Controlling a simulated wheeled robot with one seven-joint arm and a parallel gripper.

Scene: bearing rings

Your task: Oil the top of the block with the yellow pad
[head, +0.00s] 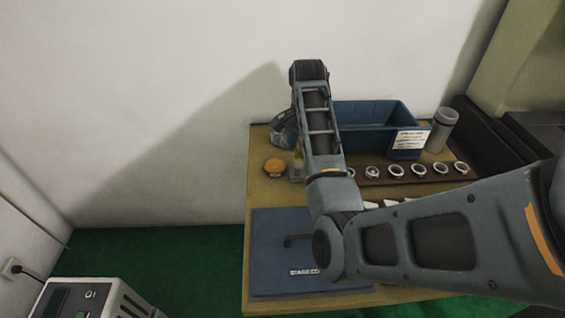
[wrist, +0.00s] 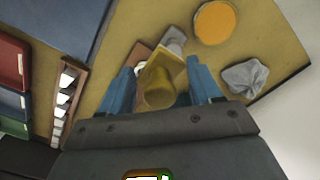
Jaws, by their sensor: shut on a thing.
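My gripper (wrist: 160,88) shows in the wrist view with its blue fingers shut on a yellow pad (wrist: 158,85). The block (head: 297,173) stands on the table beside my forearm in the head view. I cannot tell whether the pad touches the block.
A round orange disc (head: 275,166) lies left of the block. A crumpled grey cloth (wrist: 245,78) lies near the table edge. A brown rack (head: 385,181) with several rings, a blue bin (head: 350,118) and a grey canister (head: 441,130) stand to the right. A blue mat (head: 270,270) lies in front.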

